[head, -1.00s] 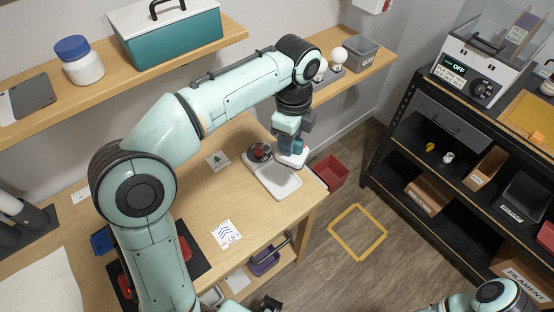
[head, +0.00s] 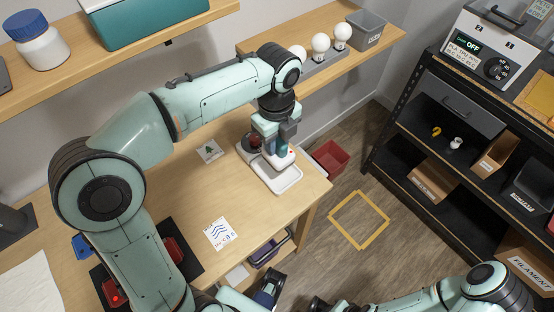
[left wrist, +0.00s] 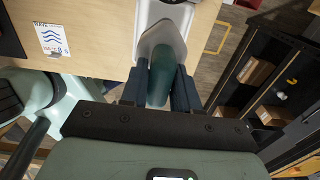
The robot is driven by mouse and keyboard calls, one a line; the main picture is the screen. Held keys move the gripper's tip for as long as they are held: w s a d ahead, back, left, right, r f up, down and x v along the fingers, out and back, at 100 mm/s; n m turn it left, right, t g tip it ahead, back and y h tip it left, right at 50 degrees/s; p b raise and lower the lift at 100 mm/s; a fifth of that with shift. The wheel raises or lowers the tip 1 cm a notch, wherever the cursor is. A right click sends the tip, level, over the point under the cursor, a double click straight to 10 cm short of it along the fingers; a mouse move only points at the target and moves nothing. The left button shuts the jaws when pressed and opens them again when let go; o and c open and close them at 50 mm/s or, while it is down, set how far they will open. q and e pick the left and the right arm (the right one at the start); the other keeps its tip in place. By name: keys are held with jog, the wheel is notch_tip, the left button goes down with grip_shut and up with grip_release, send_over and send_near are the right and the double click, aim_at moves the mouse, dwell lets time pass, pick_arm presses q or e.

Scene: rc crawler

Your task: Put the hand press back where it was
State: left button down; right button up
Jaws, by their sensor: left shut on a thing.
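The hand press shows in the left wrist view as a teal handle (left wrist: 161,78) with a pale grey end, between the two dark fingers. My left gripper (left wrist: 160,92) is shut on it. In the head view my left gripper (head: 273,140) points down over the white tray (head: 286,184) at the right end of the workbench. The pale foot of the press (head: 281,161) shows just below the fingers, over the tray; I cannot tell whether they touch. A dark, reddish round thing (head: 251,143) is close beside the gripper. My right arm is low at the right; its fingers are unclear.
The workbench (head: 190,190) has bare wood left of the tray, with a wave-marked card (head: 220,234) and a tree card (head: 210,150). A shelf with white bulbs (head: 320,45) is behind the gripper. A red bin (head: 330,157) stands beyond the bench's right edge.

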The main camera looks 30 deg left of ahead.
aim_at(277, 158)
pick_arm(q)
notch_tip(277, 158, down, 7)
jog(key=shift+f+b, duration=0.15)
jog(key=shift+b, duration=0.4)
jog(key=c, duration=0.8)
grip_release()
jog(key=shift+f, duration=0.15)
notch_tip(277, 158, up, 12)
jog(key=shift+r+p, duration=0.2)
jog(key=shift+p, duration=1)
jog(key=shift+f, duration=0.1)
